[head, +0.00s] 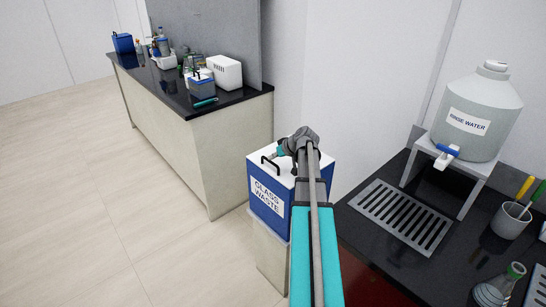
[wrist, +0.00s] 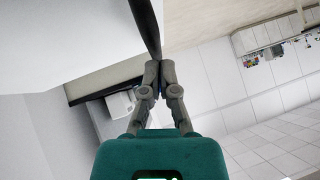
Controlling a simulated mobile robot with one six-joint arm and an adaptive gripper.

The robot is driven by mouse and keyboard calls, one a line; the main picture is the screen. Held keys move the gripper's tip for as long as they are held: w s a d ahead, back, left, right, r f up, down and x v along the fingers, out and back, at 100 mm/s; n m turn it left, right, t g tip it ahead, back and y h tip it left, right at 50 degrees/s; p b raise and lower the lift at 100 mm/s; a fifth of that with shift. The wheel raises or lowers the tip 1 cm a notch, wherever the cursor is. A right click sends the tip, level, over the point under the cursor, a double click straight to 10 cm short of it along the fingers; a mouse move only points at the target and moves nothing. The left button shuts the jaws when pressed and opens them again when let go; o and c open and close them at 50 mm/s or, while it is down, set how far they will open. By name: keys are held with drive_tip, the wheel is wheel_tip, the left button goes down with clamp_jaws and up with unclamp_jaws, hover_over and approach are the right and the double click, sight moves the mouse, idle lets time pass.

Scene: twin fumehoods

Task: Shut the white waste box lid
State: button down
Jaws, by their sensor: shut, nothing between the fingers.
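The waste box (head: 266,207) is blue with a white label reading "GLASS WASTE" and stands on a pale pedestal, in the middle of the head view. Its white lid (head: 257,163) lies over the top and looks flat; my arm hides part of it, so I cannot tell if it is fully seated. A black handle (head: 267,160) stands on the lid. My gripper (head: 279,152) is over the lid beside the handle. In the wrist view my gripper (wrist: 158,75) is shut and empty, with a dark bar, perhaps the handle, close to its fingertips. Contact is unclear.
A black counter with a drain grate (head: 400,216), a rinse water jug (head: 474,112) on a stand, a cup (head: 510,221) and glassware is at right. Another bench (head: 190,152) with bottles and boxes stands behind left. The floor (head: 80,190) at left is clear.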

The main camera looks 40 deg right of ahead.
drive_tip(key=w+r+p+v, duration=0.2)
drive_tip(key=p+v, duration=0.7)
drive_tip(key=v, duration=0.3)
drive_tip(key=shift+s+a+p, duration=0.15)
drive_tip(key=shift+a+p, duration=0.05)
drive_tip(key=shift+p, duration=0.15)
idle(0.5)
drive_tip(key=a+f+n+g, duration=0.1)
drive_tip(key=a+f+g, duration=0.25)
drive_tip(key=a, duration=1.45)
drive_tip(key=a+f+g, duration=0.2)
drive_tip(key=a+g, duration=0.2)
drive_tip(key=a, duration=1.3)
drive_tip(key=s+a+g+h, duration=0.1)
drive_tip(key=s+a, duration=0.4)
drive_tip(key=a, duration=0.6)
drive_tip(key=shift+s+h, duration=0.25)
drive_tip(key=shift+h, duration=0.65)
drive_tip(key=shift+f+g, duration=0.15)
drive_tip(key=shift+g, duration=0.1)
